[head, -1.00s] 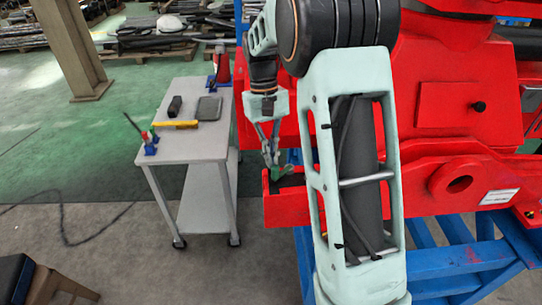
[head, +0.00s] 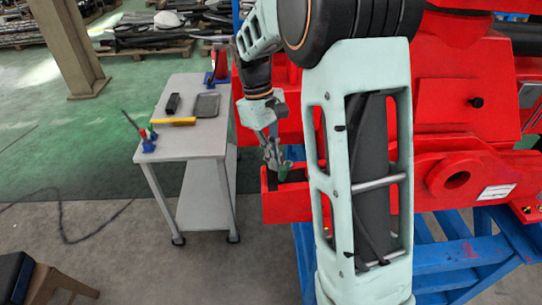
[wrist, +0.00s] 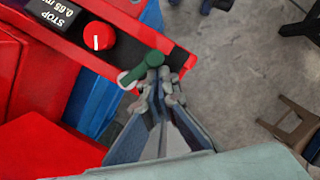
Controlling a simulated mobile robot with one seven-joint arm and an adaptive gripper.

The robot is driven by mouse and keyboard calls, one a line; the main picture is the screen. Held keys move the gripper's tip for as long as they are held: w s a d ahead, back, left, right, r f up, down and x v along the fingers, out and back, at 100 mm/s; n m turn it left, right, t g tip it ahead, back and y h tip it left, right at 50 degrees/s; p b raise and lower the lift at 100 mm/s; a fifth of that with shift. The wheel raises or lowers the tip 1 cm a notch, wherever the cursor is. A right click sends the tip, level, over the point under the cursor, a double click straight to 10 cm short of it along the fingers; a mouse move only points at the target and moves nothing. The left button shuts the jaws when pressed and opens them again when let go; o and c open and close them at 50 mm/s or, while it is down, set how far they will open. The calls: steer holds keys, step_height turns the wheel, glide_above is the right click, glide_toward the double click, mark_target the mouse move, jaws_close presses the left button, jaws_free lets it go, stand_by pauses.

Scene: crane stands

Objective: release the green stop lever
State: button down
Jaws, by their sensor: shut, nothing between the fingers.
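The green stop lever (wrist: 141,69) stands out from the red housing's edge in the wrist view, with its rounded grip pointing up and right from a pale pivot. A label reading STOP (wrist: 55,14) is beside it on the black panel. My gripper (wrist: 166,84) is shut and empty, its fingertips right beside the lever's grip; I cannot tell whether they touch. In the head view the small green lever (head: 283,168) sits at the red bracket, just below my gripper (head: 273,158). My arm hides part of the red machine there.
A red knob (wrist: 97,36) with a white mark is on the panel near the lever. A grey cart (head: 190,145) with tools on top stands left of the red machine (head: 465,125). Blue frame beams (head: 460,262) are below. Floor left of the cart is mostly clear.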

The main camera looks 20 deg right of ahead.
steer(key=n, duration=0.1)
steer(key=s+n, duration=0.1)
steer(key=n, duration=0.1)
steer(key=shift+s+d+t+h, duration=0.1)
steer(key=shift+d+t+h, duration=0.2)
steer(key=shift+d, duration=0.1)
steer(key=shift+s+d, duration=0.2)
stand_by(0.3)
steer(key=v, duration=1.2)
